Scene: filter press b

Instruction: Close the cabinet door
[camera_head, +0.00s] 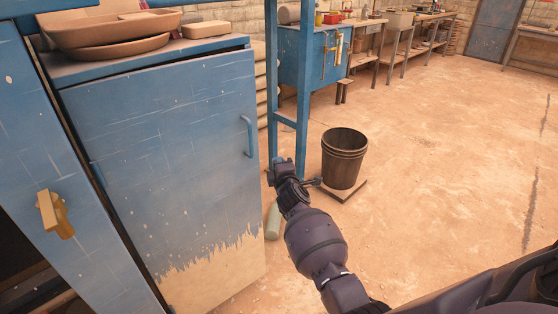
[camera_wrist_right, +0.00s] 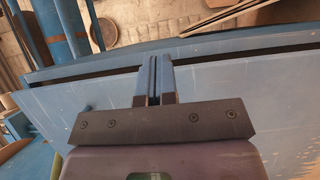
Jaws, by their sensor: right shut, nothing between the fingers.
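The blue cabinet door (camera_head: 165,150), worn bare along its bottom, stands at the left in the head view, with a blue handle (camera_head: 247,136) near its right edge. The door's pale blue face also fills much of the right wrist view (camera_wrist_right: 235,88). A dark slit runs along its edge there, so it looks slightly ajar. My right gripper (camera_head: 279,166) is just right of the door's free edge, below handle height. In the wrist view its blue-tipped fingers (camera_wrist_right: 154,75) are together and empty, over the slit. I cannot tell whether they touch the door. My left gripper is out of view.
Brown bowls (camera_head: 115,32) stand on the cabinet top. A blue panel with a yellow latch (camera_head: 56,214) is at far left. A blue post (camera_head: 286,95), a dark bucket (camera_head: 343,158) and a pale green cylinder (camera_head: 272,221) are near my right arm. The floor at right is clear.

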